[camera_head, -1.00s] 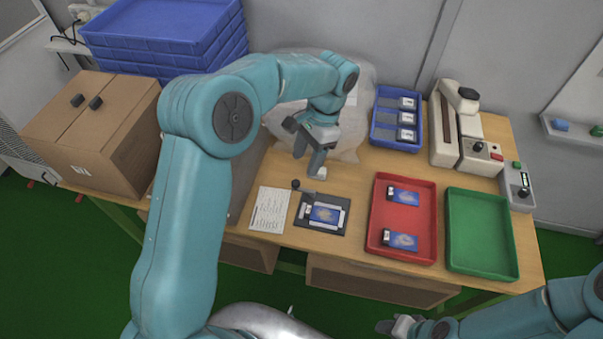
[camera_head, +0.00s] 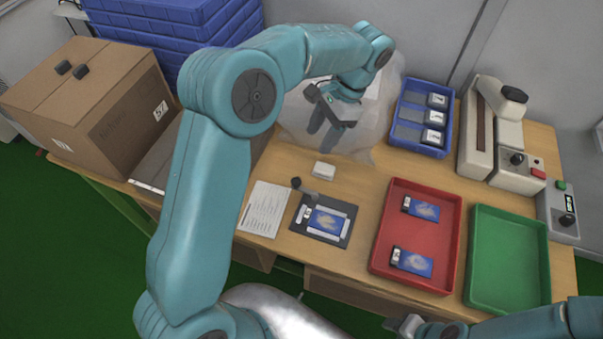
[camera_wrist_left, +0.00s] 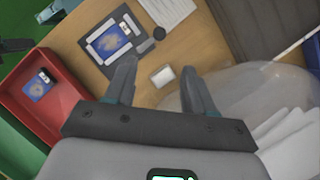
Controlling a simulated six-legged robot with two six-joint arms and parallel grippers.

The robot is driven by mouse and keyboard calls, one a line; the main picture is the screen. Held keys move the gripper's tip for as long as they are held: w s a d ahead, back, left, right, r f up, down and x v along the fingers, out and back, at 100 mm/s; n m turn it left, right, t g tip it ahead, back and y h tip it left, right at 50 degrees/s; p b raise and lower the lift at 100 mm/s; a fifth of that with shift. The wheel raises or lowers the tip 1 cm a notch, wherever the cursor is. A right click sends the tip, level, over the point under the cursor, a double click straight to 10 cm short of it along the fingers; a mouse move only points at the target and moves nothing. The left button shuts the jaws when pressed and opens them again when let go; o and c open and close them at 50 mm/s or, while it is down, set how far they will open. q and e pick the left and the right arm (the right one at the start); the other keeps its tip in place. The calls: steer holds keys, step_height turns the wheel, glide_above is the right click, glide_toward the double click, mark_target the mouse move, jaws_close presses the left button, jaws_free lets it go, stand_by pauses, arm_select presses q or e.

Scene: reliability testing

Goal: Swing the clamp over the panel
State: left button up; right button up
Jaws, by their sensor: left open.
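The blue panel (camera_head: 327,220) lies in a dark fixture (camera_head: 341,238) on the wooden table; both also show in the left wrist view, the panel (camera_wrist_left: 111,40) near the top. The clamp (camera_head: 301,186) is a small lever with a black knob at the fixture's back left corner. In the left wrist view the clamp's knob (camera_wrist_left: 158,33) sits beside the panel, and its arm does not clearly cross the panel. My left gripper (camera_head: 322,130) is open and empty, above the table behind the fixture; its spread fingers (camera_wrist_left: 160,85) point toward the clamp. My right gripper (camera_head: 405,325) is at the bottom edge, its jaws unclear.
A small white block (camera_head: 324,170) lies behind the clamp. A paper sheet (camera_head: 262,208) is left of the fixture. A red tray (camera_head: 385,262) with two panels and an empty green tray (camera_head: 510,262) stand right. A blue bin (camera_head: 421,120) and a machine (camera_head: 500,135) are behind.

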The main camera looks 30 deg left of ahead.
mark_target(296, 181)
arm_select(q)
steer(key=x, duration=1.4)
steer(key=shift+s+f+p, duration=0.15)
steer(key=shift+f+p, duration=0.1)
steer(key=shift+p, duration=0.05)
jaws_close()
